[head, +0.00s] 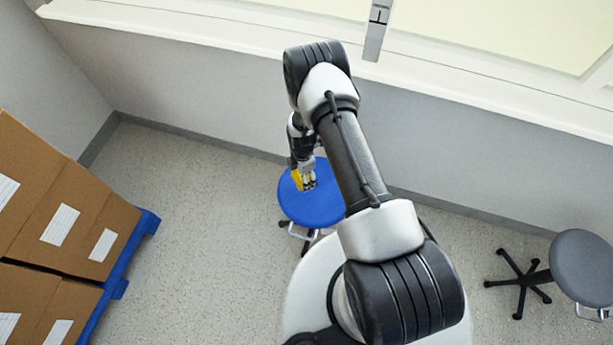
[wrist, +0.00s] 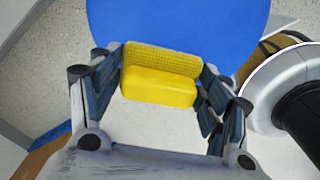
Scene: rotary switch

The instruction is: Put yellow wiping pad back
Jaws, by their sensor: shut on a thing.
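The yellow wiping pad (wrist: 160,76) is between the fingers of my gripper (wrist: 162,85) in the wrist view, with a finger against each end. My gripper is shut on it. The pad has a dimpled strip along one side and a smooth yellow face. In the head view the pad (head: 297,179) shows as a small yellow patch beside my gripper (head: 305,183), partly hidden by it. Both appear over the round blue stool seat (head: 313,207). The blue seat (wrist: 180,22) also fills the top of the wrist view. I cannot tell whether the pad touches the seat.
Cardboard boxes (head: 60,224) on a blue pallet (head: 130,247) stand at the left. A grey wheeled stool (head: 585,262) stands at the right. A wall with a window ledge (head: 200,39) runs behind the blue stool. The floor (head: 200,260) between pallet and blue stool is clear.

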